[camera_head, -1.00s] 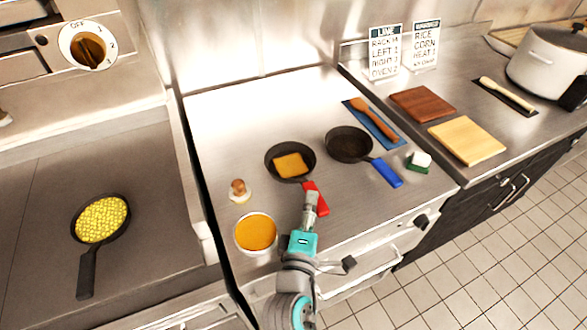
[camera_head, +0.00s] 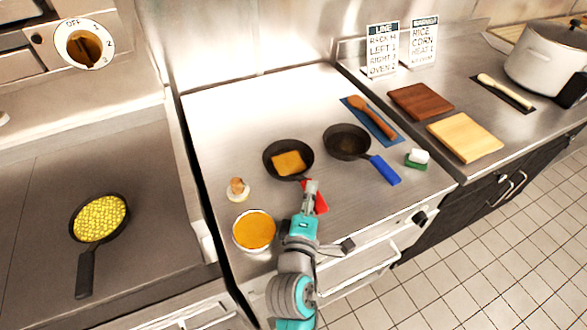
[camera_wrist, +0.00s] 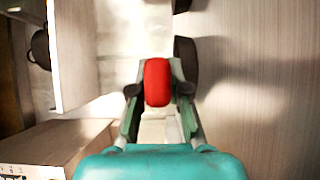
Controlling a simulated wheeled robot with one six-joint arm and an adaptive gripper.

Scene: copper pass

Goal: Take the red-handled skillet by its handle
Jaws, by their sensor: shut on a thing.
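My gripper (camera_head: 310,188) is at the handle. In the wrist view the red handle (camera_wrist: 158,82) sits between the two fingers of my gripper (camera_wrist: 158,95), which are shut on it. Part of the dark pan (camera_wrist: 186,62) shows beyond the fingers. My gripper hides part of the handle in the head view.
A blue-handled skillet (camera_head: 346,142) stands just right. A bowl of orange food (camera_head: 254,231) and a small brown-topped item (camera_head: 237,188) are left. A green-and-white block (camera_head: 417,159) is right. A skillet of yellow food (camera_head: 99,218) stands on the far-left surface.

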